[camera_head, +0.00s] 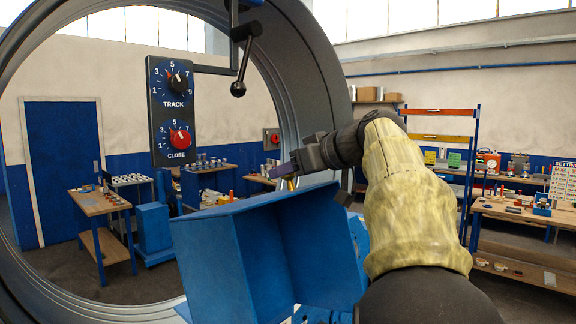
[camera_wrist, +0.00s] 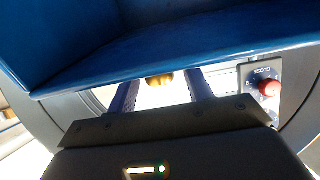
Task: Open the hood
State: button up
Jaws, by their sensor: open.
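The blue sheet-metal hood (camera_head: 240,255) fills the lower middle of the head view, its angled panels facing me. It also spans the top of the wrist view (camera_wrist: 190,45). A small brass knob (camera_head: 291,184) sits at its upper edge. In the wrist view the knob (camera_wrist: 160,80) lies between the two finger lines, just beyond the hood's edge. My gripper (camera_head: 285,172) is open at that edge, with its fingers (camera_wrist: 160,92) apart on either side of the knob. I cannot tell whether either finger touches it. The hood's far side and hinge are hidden.
A large grey ring (camera_head: 325,75) stands around and behind the hood. A black panel (camera_head: 173,110) with TRACK and red CLOSE dials hangs at left, near a black lever (camera_head: 238,88). Workbenches (camera_head: 510,215) and a shelf rack stand farther back at right.

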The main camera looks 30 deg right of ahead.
jog(key=shift+w+a+f, duration=0.15)
jog(key=shift+w+f, duration=0.15)
jog(key=shift+w, duration=0.3)
grip_shut()
jog(key=shift+s, duration=0.1)
